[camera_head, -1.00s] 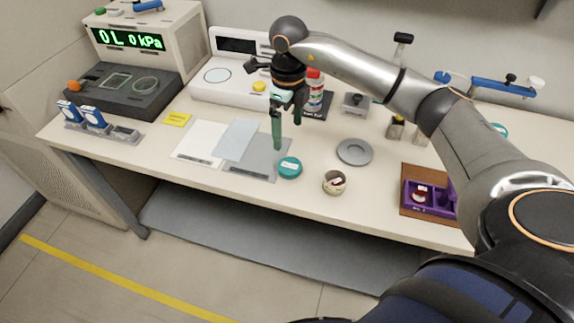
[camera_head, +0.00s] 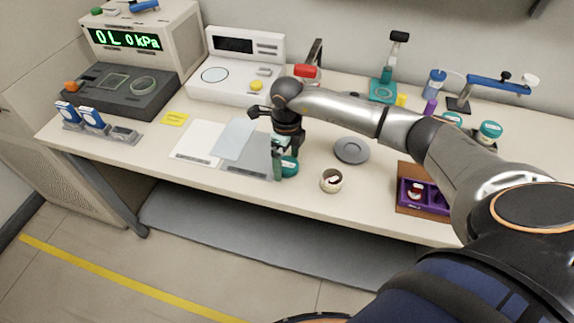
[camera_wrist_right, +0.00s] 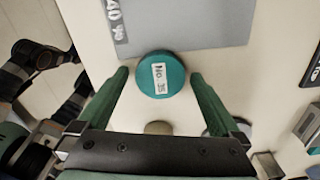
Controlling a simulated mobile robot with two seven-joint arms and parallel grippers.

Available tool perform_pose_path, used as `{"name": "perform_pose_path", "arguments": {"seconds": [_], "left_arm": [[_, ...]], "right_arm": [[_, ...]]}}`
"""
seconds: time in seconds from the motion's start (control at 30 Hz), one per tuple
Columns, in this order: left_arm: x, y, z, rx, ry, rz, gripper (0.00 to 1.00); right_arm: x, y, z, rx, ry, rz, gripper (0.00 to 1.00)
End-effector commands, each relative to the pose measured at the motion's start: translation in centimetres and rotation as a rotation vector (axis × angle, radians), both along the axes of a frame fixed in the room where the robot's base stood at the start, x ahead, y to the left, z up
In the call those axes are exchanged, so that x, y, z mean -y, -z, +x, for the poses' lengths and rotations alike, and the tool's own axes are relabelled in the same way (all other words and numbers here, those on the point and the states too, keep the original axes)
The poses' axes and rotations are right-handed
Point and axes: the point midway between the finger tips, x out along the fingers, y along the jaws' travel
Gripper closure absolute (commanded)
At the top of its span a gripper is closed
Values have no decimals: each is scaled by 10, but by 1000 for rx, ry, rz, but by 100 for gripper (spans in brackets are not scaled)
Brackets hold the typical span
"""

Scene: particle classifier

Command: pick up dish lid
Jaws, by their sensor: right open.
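The dish lid is a round teal lid (camera_head: 290,168) with a white label. It lies on the bench at the front right corner of the grey mat and is partly hidden by my gripper in the head view. My right gripper (camera_head: 287,163) is open, pointing down over the lid. In the right wrist view the lid (camera_wrist_right: 160,75) sits between the two open green fingertips, with a visible gap on each side.
A small pale dish (camera_head: 331,187) with something inside stands right of the lid. A grey round plate (camera_head: 351,150) lies behind it. A purple tray (camera_head: 417,211) is further right. The grey mat (camera_head: 246,166), white sheets and a white scale (camera_head: 235,72) are left and behind.

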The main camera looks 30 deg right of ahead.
Motion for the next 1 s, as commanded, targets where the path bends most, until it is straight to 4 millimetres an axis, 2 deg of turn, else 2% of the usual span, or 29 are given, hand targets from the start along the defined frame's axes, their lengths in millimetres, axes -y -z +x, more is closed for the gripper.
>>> {"name": "perform_pose_path", "arguments": {"seconds": [0.1, 0.8, 1.0], "left_arm": [[0, 0, 0, 1, 0, 0, 50], [0, -1, 1, 3, 0, 1, 50], [0, -1, 1, 4, 0, 1, 50]], "right_arm": [[0, 0, 0, 0, 0, 0, 0], [0, -1, 0, 0, 1, 0, 79], [0, -1, 0, 0, 1, -1, 79]]}}
